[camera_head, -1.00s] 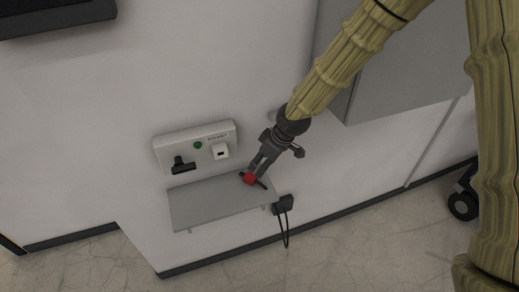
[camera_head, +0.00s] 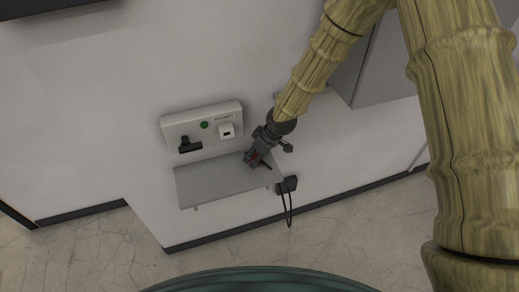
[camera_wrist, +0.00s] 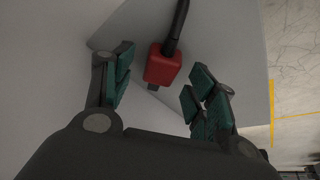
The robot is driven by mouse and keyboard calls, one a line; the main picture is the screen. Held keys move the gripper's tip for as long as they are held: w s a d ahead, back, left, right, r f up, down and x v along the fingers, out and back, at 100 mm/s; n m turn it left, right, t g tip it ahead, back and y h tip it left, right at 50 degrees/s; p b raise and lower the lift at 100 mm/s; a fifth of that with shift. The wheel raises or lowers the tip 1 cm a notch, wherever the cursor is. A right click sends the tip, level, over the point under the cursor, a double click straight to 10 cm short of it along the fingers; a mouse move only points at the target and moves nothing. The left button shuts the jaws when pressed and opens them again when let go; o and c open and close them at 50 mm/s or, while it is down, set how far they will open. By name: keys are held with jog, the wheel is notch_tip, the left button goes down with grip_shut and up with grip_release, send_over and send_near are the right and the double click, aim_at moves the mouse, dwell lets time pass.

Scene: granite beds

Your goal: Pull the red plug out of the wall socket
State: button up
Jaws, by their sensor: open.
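The red plug (camera_wrist: 163,66) lies on the grey shelf (camera_head: 205,183), not in the wall socket. A black cord leads from it towards the top of the wrist view. In the head view only a bit of red (camera_head: 253,157) shows between the fingers. My gripper (camera_head: 255,161) is open at the right end of the shelf. In the wrist view its green-padded fingers stand on either side of the plug, with gaps showing. The white socket panel (camera_head: 210,114) is on the wall above the shelf, with a white outlet (camera_head: 226,131) at its right.
A black plug or connector (camera_head: 190,146) sits at the panel's left, and a green light (camera_head: 204,125) is above it. A black box (camera_head: 287,185) with a hanging cable is right of the shelf. A grey cabinet (camera_head: 375,75) is at upper right. The shelf's left part is clear.

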jog(key=shift+w+a+f, duration=0.1)
jog(key=shift+f, duration=0.2)
jog(key=c, duration=1.2)
jog(key=shift+s+d, duration=0.25)
jog(key=shift+s, duration=0.45)
jog(key=shift+s+d+p, duration=0.2)
jog(key=shift+s+d, duration=0.1)
jog(key=shift+s, duration=0.65)
jog(key=shift+s+d+p, duration=0.15)
jog(key=shift+s+d, duration=0.15)
jog(key=shift+s, duration=0.65)
jog(key=o, duration=1.2)
jog(key=shift+r, duration=0.1)
